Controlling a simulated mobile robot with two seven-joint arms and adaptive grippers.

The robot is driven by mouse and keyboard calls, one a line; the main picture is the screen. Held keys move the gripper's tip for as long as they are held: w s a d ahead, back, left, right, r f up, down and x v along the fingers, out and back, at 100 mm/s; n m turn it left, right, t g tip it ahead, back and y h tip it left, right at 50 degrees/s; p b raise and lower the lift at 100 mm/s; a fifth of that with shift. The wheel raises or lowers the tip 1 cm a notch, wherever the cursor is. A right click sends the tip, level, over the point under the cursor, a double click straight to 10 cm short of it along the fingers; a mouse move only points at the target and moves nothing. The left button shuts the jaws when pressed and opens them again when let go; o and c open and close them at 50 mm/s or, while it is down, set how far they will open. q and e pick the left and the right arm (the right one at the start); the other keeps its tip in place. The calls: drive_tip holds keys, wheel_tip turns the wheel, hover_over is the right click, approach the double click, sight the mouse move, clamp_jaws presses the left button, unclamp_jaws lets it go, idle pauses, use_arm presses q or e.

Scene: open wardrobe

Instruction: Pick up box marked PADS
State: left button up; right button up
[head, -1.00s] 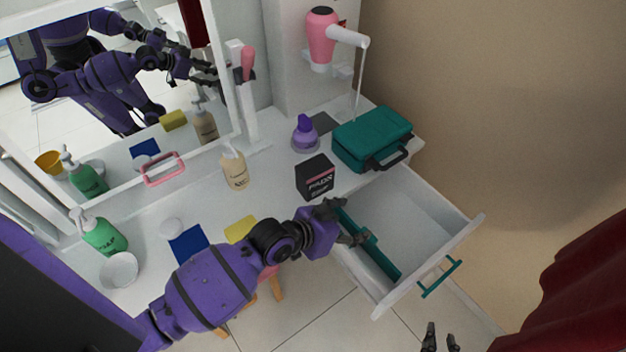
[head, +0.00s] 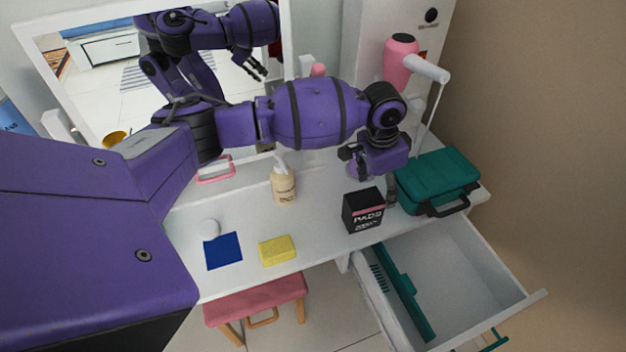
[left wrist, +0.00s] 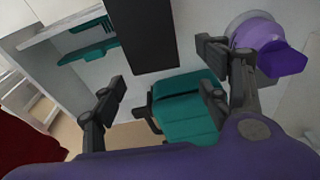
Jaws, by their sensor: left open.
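The black box marked PADS (head: 363,211) stands upright on the white tabletop, left of the open drawer. Its lettered front shows in the head view. My left gripper (head: 369,178) is open, just above and behind the box, with one finger at its right rear side. In the left wrist view, the dark box (left wrist: 147,38) is at the top middle and the open fingers (left wrist: 160,90) are spread below it. Nothing is held, and I cannot tell whether a finger touches the box. My right gripper is not in view.
A teal case (head: 436,180) stands close right of the box. The open drawer (head: 465,260) lies front right. A purple bottle (left wrist: 262,42) is near one finger. A pink stool (head: 256,302) stands below.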

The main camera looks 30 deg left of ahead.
sight(361, 198)
use_arm(q)
drive_tip(key=shift+g+y, duration=0.6)
drive_tip(key=shift+g, duration=0.1)
drive_tip(key=s+a, duration=0.3)
drive_tip(key=shift+s+a+f, duration=0.1)
drive_tip(key=shift+s+f, duration=0.15)
drive_tip(key=shift+f, duration=0.15)
drive_tip(key=f, duration=0.5)
drive_tip(key=d+f, duration=0.1)
drive_tip(key=f, duration=0.1)
drive_tip(key=shift+w+f, duration=0.15)
drive_tip(key=shift+f, duration=0.15)
drive_tip(key=shift+r, duration=0.1)
drive_tip(key=c, duration=1.4)
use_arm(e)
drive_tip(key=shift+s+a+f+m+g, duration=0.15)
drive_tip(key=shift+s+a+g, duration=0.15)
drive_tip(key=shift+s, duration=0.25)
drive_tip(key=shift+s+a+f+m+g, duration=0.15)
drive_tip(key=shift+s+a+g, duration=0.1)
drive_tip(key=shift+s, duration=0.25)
